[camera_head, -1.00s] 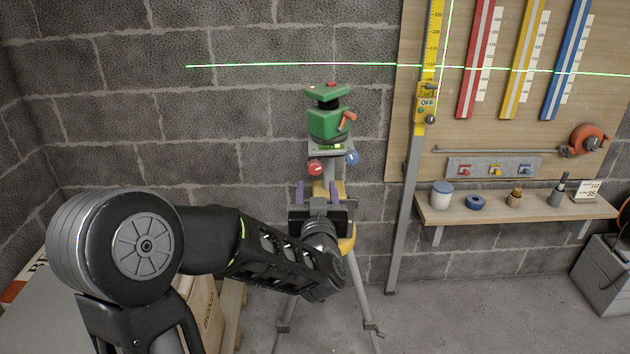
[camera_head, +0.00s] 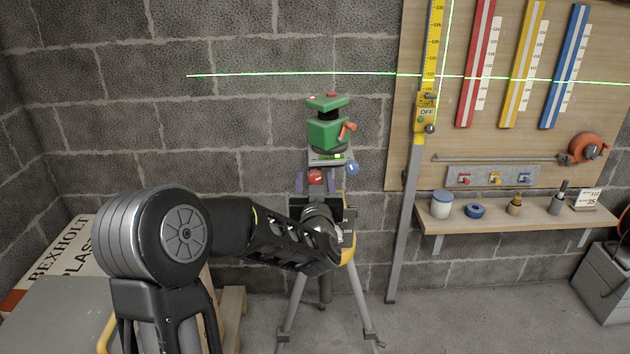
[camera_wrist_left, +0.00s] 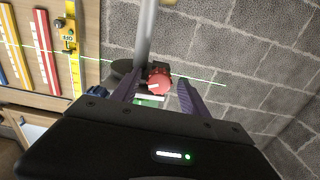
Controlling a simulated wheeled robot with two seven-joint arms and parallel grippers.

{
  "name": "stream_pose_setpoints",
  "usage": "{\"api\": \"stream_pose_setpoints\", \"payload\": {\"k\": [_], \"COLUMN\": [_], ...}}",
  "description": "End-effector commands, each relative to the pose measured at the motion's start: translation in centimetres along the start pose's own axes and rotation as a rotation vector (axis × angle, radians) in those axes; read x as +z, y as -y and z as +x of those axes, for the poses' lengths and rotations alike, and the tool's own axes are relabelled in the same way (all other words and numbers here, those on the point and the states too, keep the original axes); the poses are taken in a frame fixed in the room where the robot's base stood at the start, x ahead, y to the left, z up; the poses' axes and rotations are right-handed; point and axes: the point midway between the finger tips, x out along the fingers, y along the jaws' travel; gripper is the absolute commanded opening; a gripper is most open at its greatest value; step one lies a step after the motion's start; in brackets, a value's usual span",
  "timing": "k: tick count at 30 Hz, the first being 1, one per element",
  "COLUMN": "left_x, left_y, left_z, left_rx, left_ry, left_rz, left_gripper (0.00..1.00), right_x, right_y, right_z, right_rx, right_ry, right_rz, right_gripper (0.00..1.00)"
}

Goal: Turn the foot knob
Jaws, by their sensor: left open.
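A green laser level (camera_head: 327,132) stands on a small grey plate (camera_head: 322,160) on top of a tripod (camera_head: 291,318). Below the plate are a red knob (camera_head: 315,178) and, to its right, a blue knob (camera_head: 351,167). My left gripper (camera_head: 319,175) is open, its purple fingers on either side of the red knob. In the left wrist view the red knob (camera_wrist_left: 158,83), with a white mark, shows between the spread fingers (camera_wrist_left: 160,79); contact cannot be told. The blue knob (camera_wrist_left: 98,91) lies outside them. My right gripper is out of view.
A grey post with a yellow scale (camera_head: 416,160) stands right of the tripod. A wooden shelf (camera_head: 500,220) with several small items and a board with coloured strips are further right. A box (camera_head: 60,255) lies at left. A green laser line crosses the wall.

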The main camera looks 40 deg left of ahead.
Motion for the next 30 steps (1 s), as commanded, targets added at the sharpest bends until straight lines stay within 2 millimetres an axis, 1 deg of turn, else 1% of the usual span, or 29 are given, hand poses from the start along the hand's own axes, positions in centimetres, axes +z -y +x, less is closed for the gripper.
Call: {"api": "stream_pose_setpoints", "payload": {"k": [3,9,27,28,30], "left_x": [0.03,0.03,0.03,0.03,0.03], "left_y": [-0.04,-0.04,-0.03,-0.03,-0.04], "left_z": [0.37,0.35,0.33,0.33,0.32], "left_rx": [0.001,0.001,0.001,0.001,0.001], "left_ry": [0.0,0.0,0.001,0.001,0.001], "left_rz": [0.001,0.0,0.0,0.0,0.0], "left_gripper": [0.52,0.52,0.03,0.0,0.0], "right_x": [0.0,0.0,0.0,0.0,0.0], "right_y": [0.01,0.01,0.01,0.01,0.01], "right_z": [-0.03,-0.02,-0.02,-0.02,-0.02], "right_rx": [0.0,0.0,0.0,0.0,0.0], "right_ry": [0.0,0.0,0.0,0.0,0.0], "right_rz": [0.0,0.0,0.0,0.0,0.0], "right_gripper": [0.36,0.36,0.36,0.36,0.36]}}
